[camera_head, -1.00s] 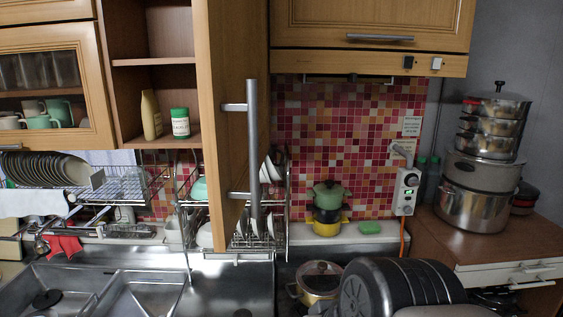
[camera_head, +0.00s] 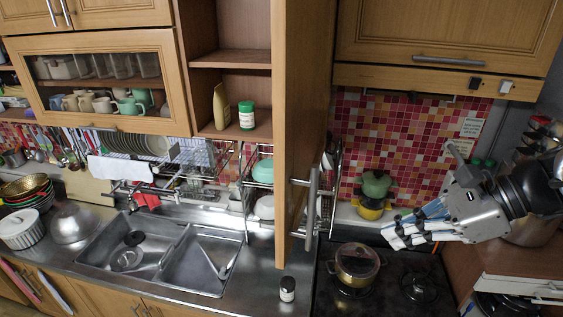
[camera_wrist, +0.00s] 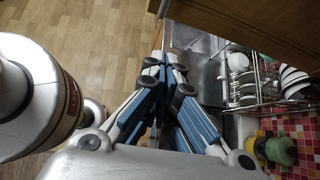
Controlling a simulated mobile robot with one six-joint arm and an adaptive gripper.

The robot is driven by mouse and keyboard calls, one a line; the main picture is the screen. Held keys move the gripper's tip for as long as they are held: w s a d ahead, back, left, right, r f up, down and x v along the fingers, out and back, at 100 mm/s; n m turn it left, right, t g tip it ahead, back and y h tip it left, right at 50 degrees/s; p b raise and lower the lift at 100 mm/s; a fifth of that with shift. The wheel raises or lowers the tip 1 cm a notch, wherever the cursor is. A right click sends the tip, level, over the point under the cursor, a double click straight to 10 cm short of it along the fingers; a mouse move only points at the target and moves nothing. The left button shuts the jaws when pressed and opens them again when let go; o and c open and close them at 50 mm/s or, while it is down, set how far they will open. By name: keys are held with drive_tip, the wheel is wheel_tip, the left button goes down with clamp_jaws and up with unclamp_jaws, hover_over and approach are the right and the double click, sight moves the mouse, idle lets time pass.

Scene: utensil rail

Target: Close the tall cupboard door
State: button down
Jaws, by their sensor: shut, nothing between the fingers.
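The tall cupboard door (camera_head: 303,110) is wooden and stands swung open, jutting out toward me beside the open shelves. Its vertical metal handle (camera_head: 312,205) is low on its right-hand face. The cupboard (camera_head: 229,86) behind it shows its open shelves, with a beige bottle (camera_head: 221,106) and a green-capped jar (camera_head: 247,116) inside. My gripper (camera_head: 392,236) is to the right of the door and handle, apart from them, above the stove. It is shut and empty. In the wrist view its fingers (camera_wrist: 168,72) are together, and a wooden panel (camera_wrist: 245,25) crosses the top right.
A pot (camera_head: 357,268) sits on the stove below my gripper. A dish rack (camera_head: 326,195) hangs behind the door. A wooden upper cabinet (camera_head: 440,40) is at the right.

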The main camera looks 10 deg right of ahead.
drive_tip(key=w+a+f, duration=0.4)
drive_tip(key=a+f, duration=0.1)
drive_tip(key=a, duration=0.5)
drive_tip(key=shift+a+f+m+p, duration=0.3)
drive_tip(key=shift+f+m+p, duration=0.05)
drive_tip(key=shift+m+p, duration=0.1)
